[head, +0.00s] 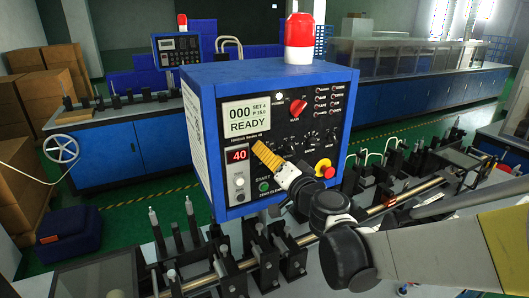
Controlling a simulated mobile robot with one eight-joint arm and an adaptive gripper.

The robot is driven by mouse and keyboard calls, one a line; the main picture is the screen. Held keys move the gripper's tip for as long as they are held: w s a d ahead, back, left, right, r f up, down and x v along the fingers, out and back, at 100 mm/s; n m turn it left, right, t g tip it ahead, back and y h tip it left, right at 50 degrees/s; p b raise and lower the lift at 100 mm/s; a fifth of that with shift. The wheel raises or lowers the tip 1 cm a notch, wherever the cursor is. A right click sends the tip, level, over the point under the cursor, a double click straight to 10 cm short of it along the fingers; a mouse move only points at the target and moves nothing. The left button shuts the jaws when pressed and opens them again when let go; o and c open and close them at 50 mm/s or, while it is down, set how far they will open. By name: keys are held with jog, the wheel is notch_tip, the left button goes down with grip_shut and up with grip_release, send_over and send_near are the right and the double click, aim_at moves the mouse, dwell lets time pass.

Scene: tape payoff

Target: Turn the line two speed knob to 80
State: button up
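A blue control box (204,125) with a black front panel stands in the middle of the head view. Its white screen (246,117) reads "000", "SET 4" and "READY", and a red number display (239,155) shows 40. A red knob (298,106) sits at the panel's upper middle. Several small black knobs, one of them here (312,136), sit below it; their labels are too small to read. My gripper (262,150), with a yellow ribbed end, is in front of the panel, just right of the red display. It hides part of the panel; contact is unclear.
A red emergency button (325,168) on yellow is right of my gripper. A green start button (264,186) is below it. A red lamp (299,32) tops the box. Black fixtures and a metal rod (420,191) crowd the bench below. Another control box (177,49) stands behind.

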grip_shut()
jog(key=shift+m, duration=0.4)
jog(key=m+b, duration=0.1)
jog(key=m, duration=1)
jog(key=shift+b, duration=0.35)
dwell(0.4)
grip_release()
